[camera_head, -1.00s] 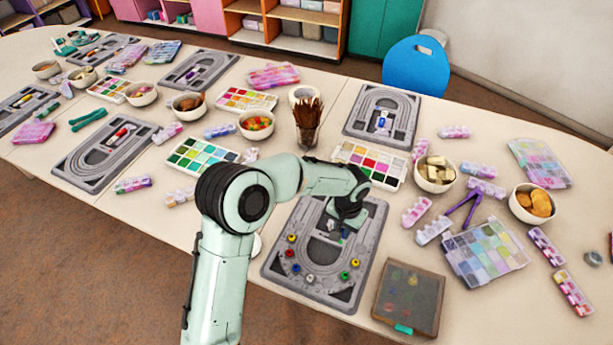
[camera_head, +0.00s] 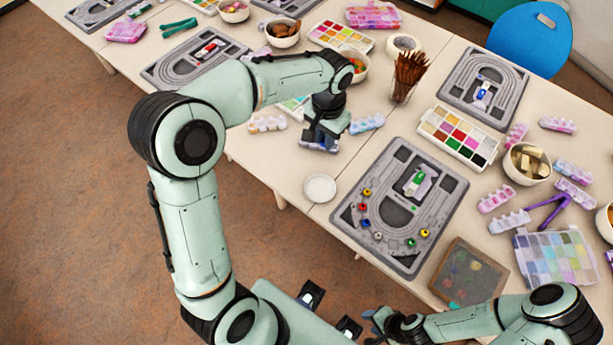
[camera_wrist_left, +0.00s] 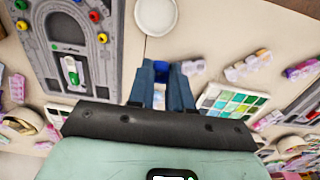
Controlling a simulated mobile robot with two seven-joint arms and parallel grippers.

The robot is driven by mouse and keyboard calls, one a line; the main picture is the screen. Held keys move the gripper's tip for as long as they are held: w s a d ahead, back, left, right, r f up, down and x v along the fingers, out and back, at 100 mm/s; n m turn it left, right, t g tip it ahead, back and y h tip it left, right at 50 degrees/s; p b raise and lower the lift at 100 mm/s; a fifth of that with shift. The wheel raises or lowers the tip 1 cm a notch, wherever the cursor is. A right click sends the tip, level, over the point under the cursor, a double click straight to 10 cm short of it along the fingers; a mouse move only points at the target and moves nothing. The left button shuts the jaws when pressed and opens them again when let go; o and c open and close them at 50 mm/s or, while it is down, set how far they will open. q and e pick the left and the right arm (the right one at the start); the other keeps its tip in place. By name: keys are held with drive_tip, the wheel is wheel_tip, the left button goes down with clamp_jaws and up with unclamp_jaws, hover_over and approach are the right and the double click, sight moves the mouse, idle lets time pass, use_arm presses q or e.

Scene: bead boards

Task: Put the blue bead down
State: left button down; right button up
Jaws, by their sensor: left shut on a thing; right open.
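My left gripper (camera_head: 322,143) is shut on a small blue bead (camera_wrist_left: 161,66), which shows between the fingertips in the left wrist view. The gripper points down over the table, left of the near grey bead board (camera_head: 452,193) and above the white round dish (camera_head: 320,187) in the picture. The board also shows in the left wrist view (camera_wrist_left: 110,75). It carries several coloured beads along its curved groove and a green piece (camera_head: 416,183) in its middle. My right gripper (camera_head: 372,322) is open at the bottom, off the table.
A paint palette (camera_head: 460,137), a cup of brown sticks (camera_head: 408,75) and a pale bead box (camera_head: 367,123) stand nearby. Bare table surrounds the dish.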

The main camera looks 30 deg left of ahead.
sight(320, 182)
use_arm(q)
wheel_tip(320, 182, down, 20)
drive_tip(key=shift+s+r+b, duration=0.1)
drive_tip(key=shift+b, duration=0.65)
use_arm(e)
drive_tip(key=shift+s+f, duration=0.3)
drive_tip(key=shift+f, duration=0.2)
drive_tip(key=shift+s+f, duration=0.25)
drive_tip(key=shift+f, duration=0.2)
